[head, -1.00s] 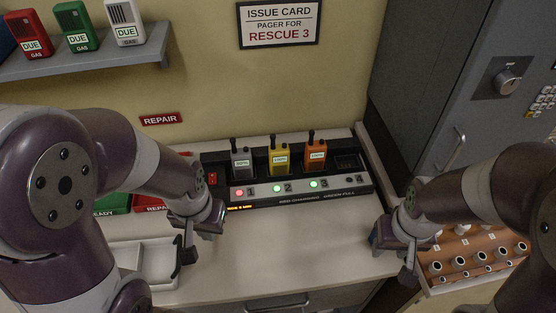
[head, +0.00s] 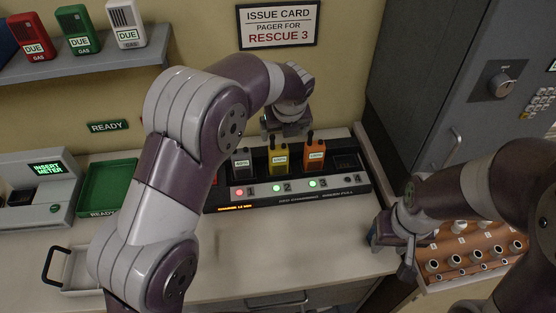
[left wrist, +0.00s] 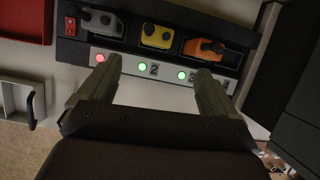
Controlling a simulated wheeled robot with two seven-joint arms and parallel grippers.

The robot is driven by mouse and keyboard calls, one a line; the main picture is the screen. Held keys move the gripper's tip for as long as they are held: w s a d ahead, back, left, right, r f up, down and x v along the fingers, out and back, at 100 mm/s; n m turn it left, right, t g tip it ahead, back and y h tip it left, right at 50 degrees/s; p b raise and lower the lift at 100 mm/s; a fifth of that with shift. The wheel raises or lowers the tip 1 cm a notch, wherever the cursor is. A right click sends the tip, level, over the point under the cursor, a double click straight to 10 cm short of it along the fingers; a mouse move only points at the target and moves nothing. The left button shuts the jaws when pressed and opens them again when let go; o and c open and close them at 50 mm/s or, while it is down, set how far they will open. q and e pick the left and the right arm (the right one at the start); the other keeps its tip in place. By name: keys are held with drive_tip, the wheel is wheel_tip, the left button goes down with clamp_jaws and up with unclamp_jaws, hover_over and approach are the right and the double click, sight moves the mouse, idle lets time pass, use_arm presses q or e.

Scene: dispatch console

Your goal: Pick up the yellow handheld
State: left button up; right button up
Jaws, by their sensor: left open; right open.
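The yellow handheld (head: 279,160) stands upright in slot 2 of the dark charger (head: 325,192), between a grey handheld (head: 242,164) and an orange one (head: 315,156). A green light shows below it. My left gripper (head: 284,137) is open and empty, above and behind the yellow handheld's top. In the left wrist view, the yellow handheld (left wrist: 157,37) lies beyond the gap between the two spread fingers (left wrist: 155,75), apart from them. My right gripper (head: 402,262) is open and empty at the counter's right edge, near the peg drawer.
The orange handheld in slot 3 and the grey one in slot 1 flank the yellow one closely. Slot 4 is empty. A green tray (head: 108,187) and a meter station (head: 38,190) stand at left. The counter (head: 300,245) before the charger is clear.

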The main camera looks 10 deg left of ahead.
sight(279, 149)
use_arm(q)
drive_tip(key=shift+m, duration=0.4)
drive_tip(key=p+x, duration=0.3)
drive_tip(key=x, duration=0.9)
drive_tip(key=shift+s+a+p, duration=0.15)
drive_tip(key=shift+a+p, duration=0.05)
drive_tip(key=shift+p, duration=0.15)
drive_tip(key=shift+w+f, duration=0.2)
drive_tip(key=shift+f, duration=0.2)
drive_tip(key=shift+s, duration=0.1)
drive_tip(key=c, duration=0.9)
drive_tip(key=shift+r, duration=0.1)
drive_tip(key=c, duration=0.8)
